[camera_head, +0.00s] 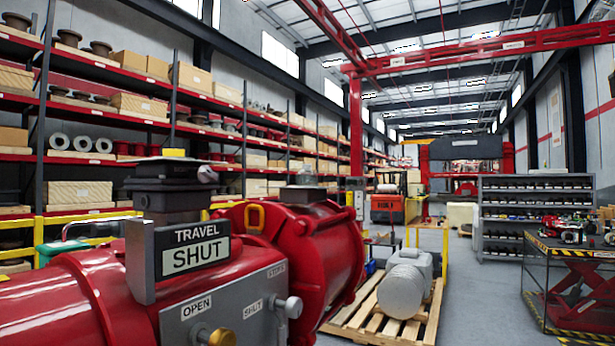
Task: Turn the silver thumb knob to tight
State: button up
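A silver knob (290,306) sticks out from the right end of the grey panel (228,310) on the red valve actuator (90,290), beside the label SHUT. A brass knob (217,337) sits lower left on the same panel, below the label OPEN, and is cut by the bottom edge. No mark for tight is readable, and I cannot tell how far the silver knob is turned. My gripper is not in view.
A sign (193,253) reading TRAVEL SHUT stands above the panel, in front of a dark box (168,195). A red flanged housing (325,255) is close to the right of the silver knob. A wooden pallet (375,318) holds a grey motor (404,285) farther right.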

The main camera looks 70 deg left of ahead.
aim_at(205, 174)
jog(key=i+u, duration=0.3)
jog(key=i, duration=0.2)
jog(key=i+l+u, duration=0.25)
jog(key=i, duration=0.2)
jog(key=i+l+u, duration=0.3)
jog(key=i, duration=0.15)
